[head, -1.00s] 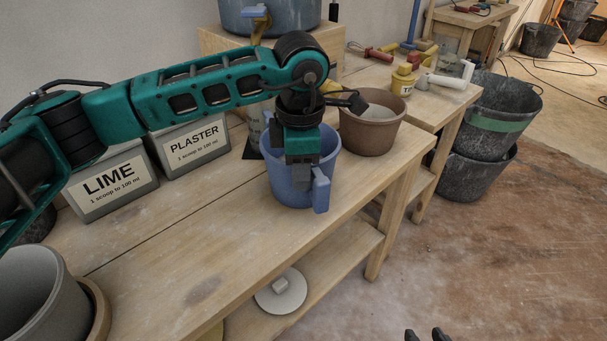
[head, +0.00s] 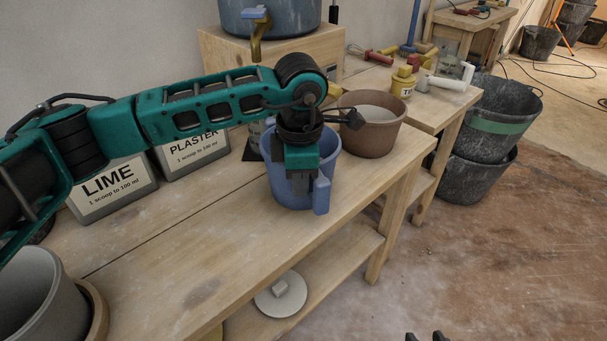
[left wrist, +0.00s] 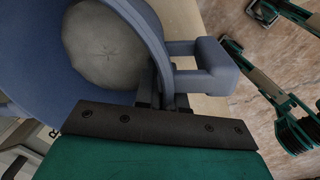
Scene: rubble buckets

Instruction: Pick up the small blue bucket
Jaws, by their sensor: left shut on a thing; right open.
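The small blue bucket (head: 277,188) stands upright on the wooden bench, with its block-like handle (head: 321,196) facing the front right. My left gripper (head: 301,188) points down at the bucket's near wall and is shut on its rim beside the handle. The left wrist view shows the blue bucket (left wrist: 30,55) with a grey round bottom or content inside, and the handle (left wrist: 212,68) right next to the fingers (left wrist: 163,100). My arm hides part of the bucket's rim. My right gripper (head: 425,337) shows only as dark tips at the bottom edge, open.
A brown bucket (head: 372,135) with pale content stands close behind right. Lime (head: 113,188) and plaster (head: 195,153) boxes stand at the left. A grey bucket (head: 35,295) is at the near left. The bench front (head: 205,290) is clear. Stacked black buckets (head: 480,165) stand on the floor.

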